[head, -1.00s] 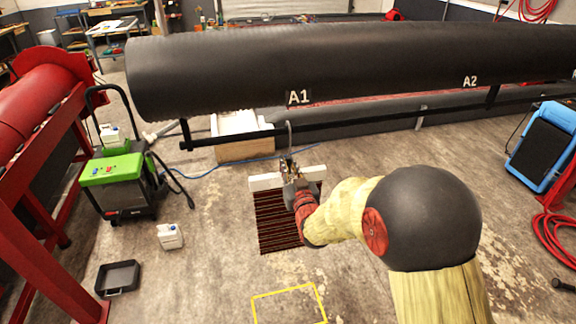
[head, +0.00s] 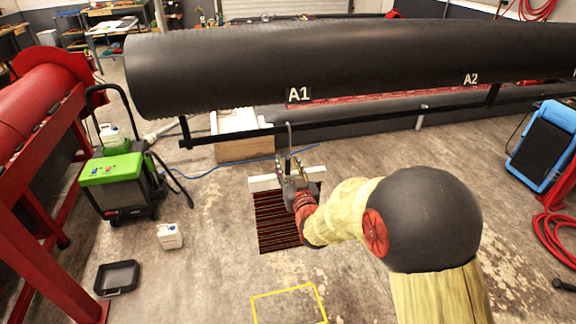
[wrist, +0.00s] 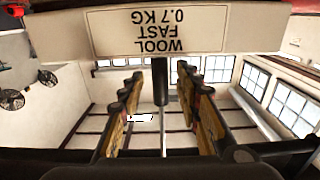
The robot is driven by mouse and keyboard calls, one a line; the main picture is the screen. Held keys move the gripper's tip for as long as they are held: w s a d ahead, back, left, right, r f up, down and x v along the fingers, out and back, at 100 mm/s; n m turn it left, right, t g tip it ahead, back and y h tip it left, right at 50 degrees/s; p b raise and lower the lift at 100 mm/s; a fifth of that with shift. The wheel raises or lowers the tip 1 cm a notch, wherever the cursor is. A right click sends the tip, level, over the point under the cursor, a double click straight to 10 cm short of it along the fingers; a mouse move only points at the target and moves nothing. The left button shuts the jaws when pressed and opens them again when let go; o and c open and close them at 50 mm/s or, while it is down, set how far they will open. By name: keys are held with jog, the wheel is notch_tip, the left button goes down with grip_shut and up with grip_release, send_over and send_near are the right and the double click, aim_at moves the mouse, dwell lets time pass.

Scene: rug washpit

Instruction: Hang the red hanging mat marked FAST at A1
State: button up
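The FAST mat (head: 272,222) is dark with red-brown stripes and hangs below a white header bar (head: 262,182). In the wrist view its label (wrist: 155,30) reads WOOL FAST 0.7 KG, upside down. A grey hook (head: 289,130) rises from the bar and its top appears to lie over the black rail below the A1 sign (head: 299,95); exact contact is too small to tell. My gripper (head: 288,168) is open around the hook's dark stem (wrist: 160,82), with a gap on both sides. My arm hides part of the mat's right side.
The black rail (head: 350,122) runs under a large black roller (head: 400,60), with A2 (head: 471,79) farther right. A white box (head: 237,122) stands behind the rail. A green machine (head: 112,170) and white jug (head: 170,236) stand left. The floor in front is mostly clear.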

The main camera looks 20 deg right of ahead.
jog(key=shift+f, duration=0.1)
jog(key=s, duration=1.2)
jog(key=s+f+g, duration=0.4)
jog(key=f+g, duration=0.2)
jog(key=f, duration=0.6)
jog(key=s+f+g, duration=0.2)
jog(key=s+g, duration=0.2)
jog(key=s, duration=0.3)
jog(key=s+r+g, duration=0.4)
jog(key=s+r, duration=0.4)
jog(key=s, duration=0.6)
jog(key=s+r+t, duration=0.1)
jog(key=s+r, duration=0.2)
jog(key=r, duration=0.8)
jog(key=shift+s+r+t, duration=0.25)
jog(key=shift+s+t, duration=0.05)
jog(key=shift+s, duration=0.05)
